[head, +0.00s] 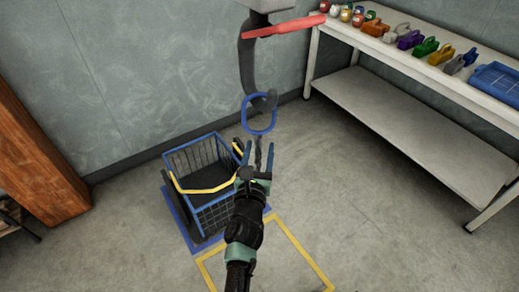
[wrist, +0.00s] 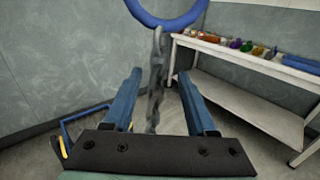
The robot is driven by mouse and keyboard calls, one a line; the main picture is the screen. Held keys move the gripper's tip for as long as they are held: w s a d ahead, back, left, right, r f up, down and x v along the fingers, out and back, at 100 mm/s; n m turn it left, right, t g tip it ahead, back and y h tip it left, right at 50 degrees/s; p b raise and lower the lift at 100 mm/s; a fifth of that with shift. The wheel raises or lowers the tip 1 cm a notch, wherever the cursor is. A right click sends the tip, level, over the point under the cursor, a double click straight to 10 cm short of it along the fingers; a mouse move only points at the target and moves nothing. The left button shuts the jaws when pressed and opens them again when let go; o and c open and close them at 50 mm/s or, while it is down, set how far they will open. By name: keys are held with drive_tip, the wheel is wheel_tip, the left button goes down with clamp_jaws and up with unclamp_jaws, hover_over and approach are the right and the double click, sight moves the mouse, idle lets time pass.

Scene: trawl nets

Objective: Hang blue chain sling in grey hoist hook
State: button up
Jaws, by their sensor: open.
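The grey hoist hook (head: 247,65) hangs from a grey block at the top of the head view, with its curved lower end inside the outline of the blue ring. The blue ring (head: 246,121) of the chain sling appears to hang on that lower curve. It also shows at the top of the wrist view (wrist: 165,24). The sling's grey chain (wrist: 157,80) hangs down from the ring between my fingers. My gripper (head: 258,148) is open just below the ring, its two blue fingers apart on either side of the chain, with gaps in the wrist view.
A red bar (head: 285,27) sticks out right from the hook's top. A blue wire basket (head: 216,217) with a yellow strap stands on the floor below. A white table (head: 415,65) with coloured jugs is at right, a wooden post (head: 38,150) at left.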

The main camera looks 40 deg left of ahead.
drive_tip(key=v, duration=1.3)
drive_tip(key=w+d+r+n, duration=0.2)
drive_tip(key=w+r+n, duration=0.2)
drive_tip(key=r+n, duration=0.45)
drive_tip(key=w+d+r+n, duration=0.3)
drive_tip(key=w+r+n, duration=0.2)
drive_tip(key=r+n, duration=0.35)
drive_tip(key=w+d+r+n+t+h, duration=0.1)
drive_tip(key=d+r+n+h, duration=0.45)
drive_tip(key=d, duration=0.45)
drive_tip(key=d+r+n+t+h, duration=0.1)
drive_tip(key=d+r+n+h, duration=0.3)
drive_tip(key=d+r+n, duration=0.45)
drive_tip(key=s+r+t+p, duration=0.2)
drive_tip(key=s+r+t, duration=0.3)
drive_tip(key=r, duration=0.9)
drive_tip(key=s+d+r+m+t+p, duration=0.1)
drive_tip(key=s+r+t, duration=0.3)
drive_tip(key=s+r, duration=0.4)
wheel_tip(320, 180, up, 6)
drive_tip(key=shift+t+p, duration=0.4)
drive_tip(key=shift+p, duration=0.35)
